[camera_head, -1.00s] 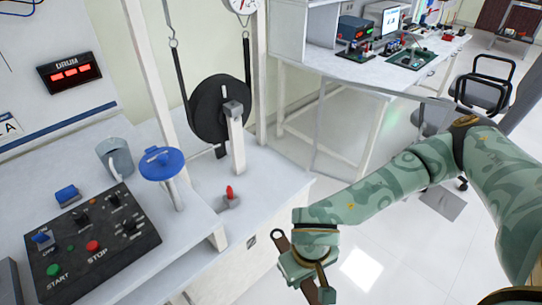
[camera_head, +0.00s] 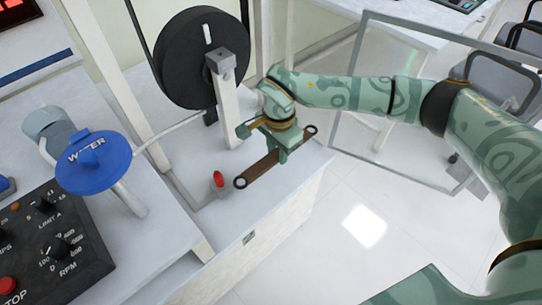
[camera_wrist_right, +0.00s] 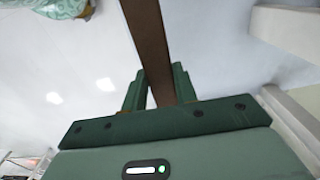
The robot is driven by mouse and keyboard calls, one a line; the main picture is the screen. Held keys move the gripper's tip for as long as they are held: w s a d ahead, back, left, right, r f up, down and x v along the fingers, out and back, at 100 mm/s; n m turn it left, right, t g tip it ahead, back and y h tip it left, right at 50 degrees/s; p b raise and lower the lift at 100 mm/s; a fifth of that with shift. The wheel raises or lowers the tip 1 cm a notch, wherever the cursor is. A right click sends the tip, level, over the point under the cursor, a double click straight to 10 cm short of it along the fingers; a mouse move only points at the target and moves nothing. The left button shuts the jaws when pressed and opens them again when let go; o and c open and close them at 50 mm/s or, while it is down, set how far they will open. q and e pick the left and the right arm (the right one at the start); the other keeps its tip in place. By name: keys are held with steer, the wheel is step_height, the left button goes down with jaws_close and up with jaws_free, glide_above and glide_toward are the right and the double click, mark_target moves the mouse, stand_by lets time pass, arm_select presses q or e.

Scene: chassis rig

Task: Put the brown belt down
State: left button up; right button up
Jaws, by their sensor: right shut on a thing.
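The brown belt (camera_head: 258,172) is a flat strip with a dark ring at each end. My right gripper (camera_head: 277,151) is shut on it near its middle. The belt is over the right part of the white bench top (camera_head: 215,160), with its left ring close to the red-topped peg. I cannot tell whether it touches the bench. In the right wrist view the belt (camera_wrist_right: 148,40) runs between the green fingers (camera_wrist_right: 158,92) and extends away upward. My left gripper is not in view.
A black drum (camera_head: 202,58) on a grey post (camera_head: 228,105) stands behind the gripper. A red-topped peg (camera_head: 218,181) is left of the belt. A blue WATER handwheel (camera_head: 93,162) and a black control panel (camera_head: 45,240) are further left. The bench's right edge drops to floor.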

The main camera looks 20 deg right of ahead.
steer(key=w+d+f+b, duration=0.1)
steer(key=w+f, duration=0.1)
steer(key=w+f+b, duration=0.1)
steer(key=w+f, duration=0.1)
steer(key=w+d+f+b, duration=0.1)
steer(key=w+f+b, duration=0.1)
steer(key=shift+d+f, duration=0.25)
steer(key=shift+d, duration=0.1)
steer(key=f+b, duration=0.2)
steer(key=f, duration=0.2)
steer(key=shift+w+d+b, duration=0.15)
steer(key=shift+w+b, duration=0.15)
steer(key=shift+b, duration=0.1)
steer(key=shift+f, duration=0.1)
steer(key=shift+r, duration=0.3)
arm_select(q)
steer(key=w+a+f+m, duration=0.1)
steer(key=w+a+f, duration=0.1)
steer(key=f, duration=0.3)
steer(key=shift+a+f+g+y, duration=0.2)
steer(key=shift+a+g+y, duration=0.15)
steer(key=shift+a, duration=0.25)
arm_select(e)
steer(key=shift+f, duration=0.65)
steer(key=o, duration=1)
